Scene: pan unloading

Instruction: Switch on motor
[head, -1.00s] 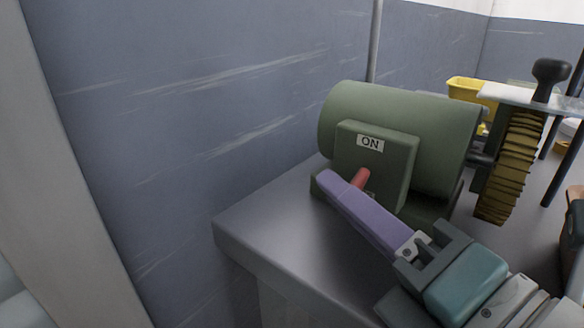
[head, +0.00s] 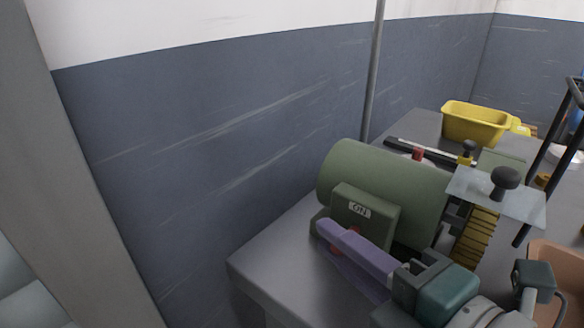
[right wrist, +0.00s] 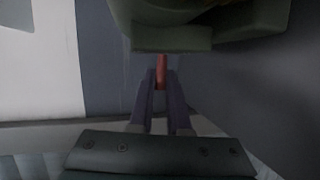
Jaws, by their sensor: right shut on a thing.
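The green motor (head: 385,185) stands at the near end of the grey bench. Its switch box (head: 365,213) faces me and bears an "ON" label. The red switch lever (right wrist: 161,70) sticks out of the box and shows between my finger tips in the right wrist view. In the head view it is mostly hidden behind my finger. My right gripper (head: 328,229) has purple fingers and comes in from the lower right. It is shut on the red lever, with the fingers just in front of the box. My left gripper is not in view.
The grey bench (head: 262,262) runs back along the blue-grey wall. A yellow bin (head: 475,123) stands farther back. The bench's near left corner is bare.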

